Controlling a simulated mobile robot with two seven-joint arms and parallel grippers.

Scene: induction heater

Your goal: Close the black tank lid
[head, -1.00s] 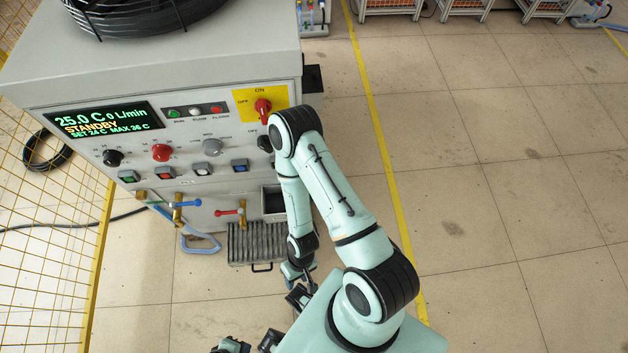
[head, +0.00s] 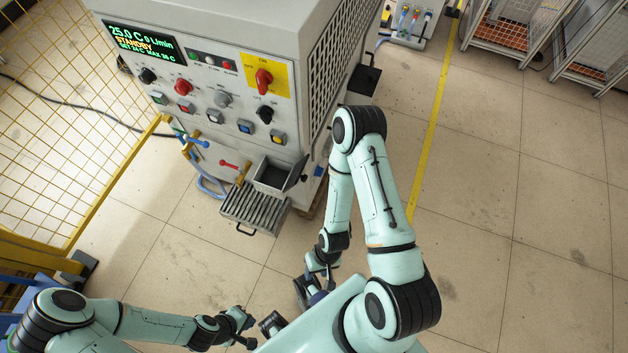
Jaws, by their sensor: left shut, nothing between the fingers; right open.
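On the front of the grey machine, low at the right, is a small open-topped box (head: 270,177) with a dark inside. A dark flap (head: 296,171) stands raised at its right side and looks like an open lid. A black open box-like part (head: 364,79) also sticks out of the machine's right side; I cannot tell which of the two is the tank. My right gripper (head: 309,290) is open, low in front of the machine, apart from both. My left gripper (head: 246,334) is shut and empty at the bottom, also apart from the machine.
The grey machine (head: 307,45) has knobs, a display and a ribbed tray (head: 254,209) below the small box. A yellow mesh fence (head: 75,120) stands at the left. Wire crates (head: 590,45) are at the top right. The tiled floor at the right is clear.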

